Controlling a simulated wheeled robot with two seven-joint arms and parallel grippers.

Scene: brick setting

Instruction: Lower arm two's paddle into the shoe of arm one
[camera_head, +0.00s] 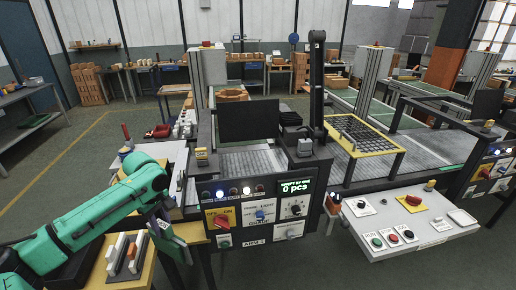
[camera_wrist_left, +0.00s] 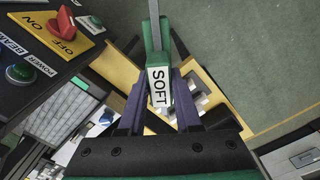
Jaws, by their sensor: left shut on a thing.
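My left gripper (camera_head: 164,222) is shut on a green paddle (camera_head: 172,243). In the left wrist view, the purple fingers (camera_wrist_left: 160,98) close on the paddle's green block (camera_wrist_left: 154,60), which bears a white "SOFT" label. A thin grey part rises from it. The gripper is left of the arm one machine (camera_head: 262,205), whose dark front panel reads "ARM 1". The paddle is apart from that panel. I cannot make out the shoe of arm one. My right gripper is not in view.
A small wooden stand (camera_head: 140,272) with orange and white upright pieces is below the left arm. A sloped console (camera_head: 408,222) with buttons stands right of the arm one panel. A yellow-framed grid (camera_head: 362,137) lies behind it. Open floor (camera_head: 60,165) is at left.

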